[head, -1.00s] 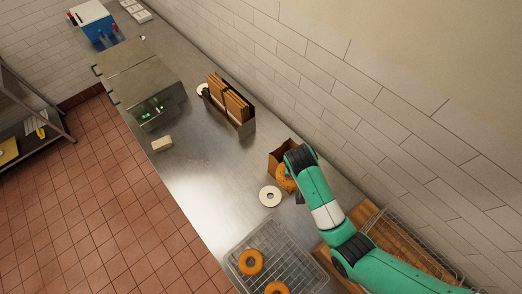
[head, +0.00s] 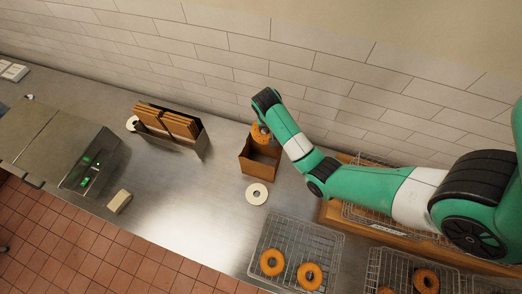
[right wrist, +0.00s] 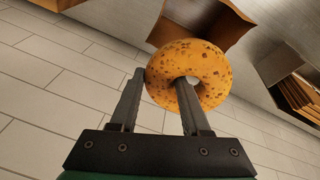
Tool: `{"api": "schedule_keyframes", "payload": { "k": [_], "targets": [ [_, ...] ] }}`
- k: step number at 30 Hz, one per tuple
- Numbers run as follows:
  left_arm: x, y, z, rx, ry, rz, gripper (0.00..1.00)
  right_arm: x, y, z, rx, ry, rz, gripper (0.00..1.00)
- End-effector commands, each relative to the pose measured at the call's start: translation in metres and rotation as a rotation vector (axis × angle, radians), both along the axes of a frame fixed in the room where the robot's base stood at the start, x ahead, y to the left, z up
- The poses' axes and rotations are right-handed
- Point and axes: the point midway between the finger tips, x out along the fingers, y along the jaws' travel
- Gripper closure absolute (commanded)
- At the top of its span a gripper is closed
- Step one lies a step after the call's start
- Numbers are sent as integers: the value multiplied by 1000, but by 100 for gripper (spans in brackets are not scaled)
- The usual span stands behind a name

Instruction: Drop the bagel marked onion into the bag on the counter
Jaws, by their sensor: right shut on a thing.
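A speckled golden bagel (head: 261,133) hangs in my right gripper, at the back rim of the open brown paper bag (head: 258,167) in the head view. The right wrist view shows the bagel (right wrist: 160,85) between the fingers of my right gripper (right wrist: 165,80), one finger passing through its hole. The bag (right wrist: 205,22) shows behind the bagel there, with its mouth open. I cannot read an onion mark on the bagel. In the head view my arm hides most of the right gripper. My left gripper is not in view.
A white ring-shaped disc (head: 257,194) lies in front of the bag. A wire tray (head: 291,238) with two bagels is at front right, with more baskets (head: 393,264) beyond. A holder of folded brown bags (head: 190,140) stands left. The tiled wall is close behind.

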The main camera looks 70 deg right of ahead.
Motion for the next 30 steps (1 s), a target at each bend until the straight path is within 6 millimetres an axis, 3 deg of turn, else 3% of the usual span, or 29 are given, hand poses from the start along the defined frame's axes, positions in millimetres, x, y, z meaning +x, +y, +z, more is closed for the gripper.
{"api": "schedule_keyframes", "payload": {
  "k": [12, 23, 24, 28, 30],
  "targets": [
    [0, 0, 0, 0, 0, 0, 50, 0, 1, -49, -6, 7, 0, 100],
    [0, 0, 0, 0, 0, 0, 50, 0, 1, -56, -9, 5, 0, 100],
    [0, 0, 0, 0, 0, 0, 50, 0, 1, -56, -9, 5, 0, 46],
    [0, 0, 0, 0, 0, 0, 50, 0, 1, -56, -9, 5, 0, 23],
    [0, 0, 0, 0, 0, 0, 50, 0, 1, -56, -9, 5, 0, 18]
  ]
}}
